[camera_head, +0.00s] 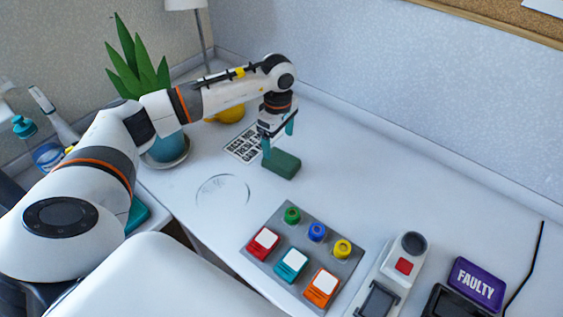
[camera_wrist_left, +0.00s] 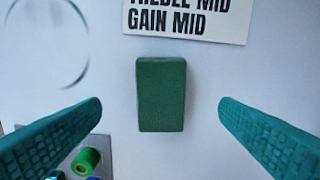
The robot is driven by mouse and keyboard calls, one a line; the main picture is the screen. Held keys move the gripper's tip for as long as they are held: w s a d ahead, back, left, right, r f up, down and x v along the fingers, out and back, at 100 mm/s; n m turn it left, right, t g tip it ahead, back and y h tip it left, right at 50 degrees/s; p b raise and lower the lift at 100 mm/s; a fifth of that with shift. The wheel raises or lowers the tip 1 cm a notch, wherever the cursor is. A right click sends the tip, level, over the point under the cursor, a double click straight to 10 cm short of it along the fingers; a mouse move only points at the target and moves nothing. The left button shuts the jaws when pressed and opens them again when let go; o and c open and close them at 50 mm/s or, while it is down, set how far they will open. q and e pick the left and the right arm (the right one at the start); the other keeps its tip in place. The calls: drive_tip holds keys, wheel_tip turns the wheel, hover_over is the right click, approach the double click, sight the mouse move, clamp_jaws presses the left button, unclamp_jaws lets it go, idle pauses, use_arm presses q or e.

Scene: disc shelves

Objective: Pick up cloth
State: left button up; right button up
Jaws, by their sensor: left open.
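A dark green rectangular block (camera_head: 282,164), which may be the folded cloth, lies on the white table near the back. It also shows in the left wrist view (camera_wrist_left: 161,95), upright in the picture and centred between the fingers. My left gripper (camera_head: 278,146) points down just above and behind it in the head view. Its teal fingers are spread wide, one on each side of the block in the left wrist view, with clear gaps and no contact seen there. My right gripper is not in view.
A printed card (camera_head: 243,146) lies beside the green block. A grey panel (camera_head: 270,268) with coloured buttons stands nearer the front. A potted plant (camera_head: 168,148) and a yellow object (camera_head: 231,114) are to the left. The table's back right is clear.

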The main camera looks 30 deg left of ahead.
sight(278, 157)
use_arm(q)
wheel_tip(278, 157, down, 8)
drive_tip(key=shift+a+r+p, duration=0.1)
drive_tip(key=shift+p, duration=0.35)
drive_tip(key=shift+c, duration=0.3)
drive_tip(key=c, duration=1)
wheel_tip(278, 157, up, 10)
drive_tip(key=shift+r+b, duration=0.1)
drive_tip(key=shift+b, duration=0.25)
drive_tip(key=o, duration=0.4)
drive_tip(key=shift+c, duration=0.2)
drive_tip(key=c, duration=0.3)
